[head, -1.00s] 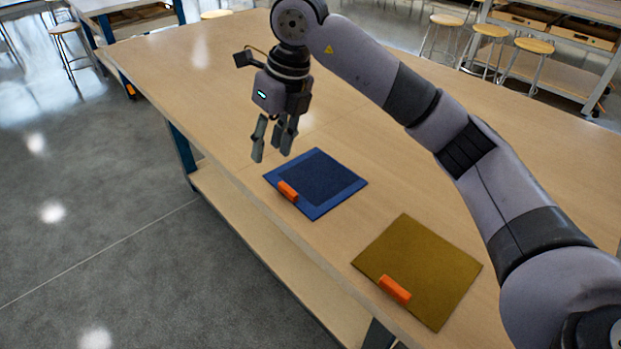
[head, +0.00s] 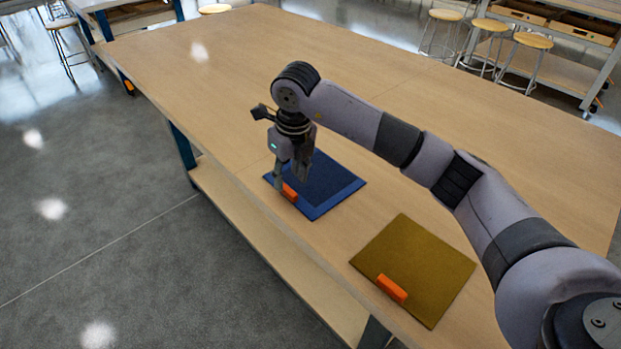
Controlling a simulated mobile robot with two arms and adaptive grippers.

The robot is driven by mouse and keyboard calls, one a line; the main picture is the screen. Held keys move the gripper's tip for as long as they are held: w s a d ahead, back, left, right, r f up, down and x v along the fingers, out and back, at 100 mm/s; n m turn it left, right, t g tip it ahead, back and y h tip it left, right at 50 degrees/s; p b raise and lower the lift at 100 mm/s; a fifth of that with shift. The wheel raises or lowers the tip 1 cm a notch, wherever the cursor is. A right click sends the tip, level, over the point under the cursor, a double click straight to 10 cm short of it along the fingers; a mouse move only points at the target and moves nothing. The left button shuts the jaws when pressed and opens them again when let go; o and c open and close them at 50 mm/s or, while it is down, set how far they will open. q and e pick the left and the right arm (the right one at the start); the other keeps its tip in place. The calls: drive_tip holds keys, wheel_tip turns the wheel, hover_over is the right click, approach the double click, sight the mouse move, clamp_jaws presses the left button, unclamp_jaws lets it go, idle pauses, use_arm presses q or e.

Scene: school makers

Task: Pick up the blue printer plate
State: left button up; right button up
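The blue printer plate (head: 338,193) lies flat on the wooden table, with a darker blue middle and an orange handle (head: 290,193) at its near left edge. My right gripper (head: 289,183) points down over the plate's left part, with its fingertips beside the orange handle. The fingers look apart, one on the near left side of the handle and the other behind it. Whether they touch the handle cannot be seen. My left gripper is not in view.
A gold-brown plate (head: 425,265) with an orange handle (head: 391,288) lies to the right, nearer me. The wooden table (head: 230,60) is otherwise clear. Its front edge runs close to both plates. Stools (head: 533,41) stand beyond the table.

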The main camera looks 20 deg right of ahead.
sight(288, 189)
drive_tip(key=f+p, duration=0.1)
drive_tip(key=f, duration=0.1)
drive_tip(key=w+f, duration=0.1)
drive_tip(key=shift+a+f+p, duration=0.1)
drive_tip(key=shift+f+p, duration=0.25)
drive_tip(key=shift+w+f, duration=0.1)
drive_tip(key=shift+f, duration=0.4)
drive_tip(key=shift+c, duration=0.4)
clamp_jaws()
